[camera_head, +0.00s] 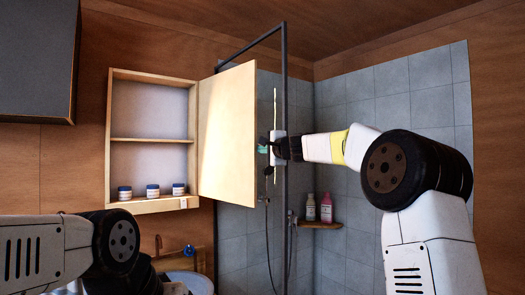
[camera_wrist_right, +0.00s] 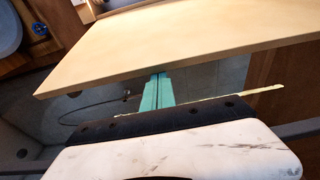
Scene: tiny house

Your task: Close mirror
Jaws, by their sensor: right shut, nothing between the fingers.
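The mirror door (camera_head: 228,130) of the wooden wall cabinet (camera_head: 112,130) stands swung open on the right side of the cabinet. Its pale wooden inner face shows, and the mirror side is hidden. My right gripper (camera_head: 263,149) is shut and empty beside the door's free right edge. In the right wrist view the green fingertips (camera_wrist_right: 158,80) are together close to the long edge of the door (camera_wrist_right: 180,45); I cannot tell whether they touch it. My left arm (camera_head: 70,245) is at the lower left, and its gripper is not clearly seen.
Several small jars (camera_head: 152,190) stand on the cabinet's bottom shelf. A black shower frame (camera_head: 285,90) rises behind the door. Two bottles (camera_head: 326,207) stand on a corner shelf (camera_head: 318,225). A dark wall cupboard (camera_head: 38,60) hangs at the upper left.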

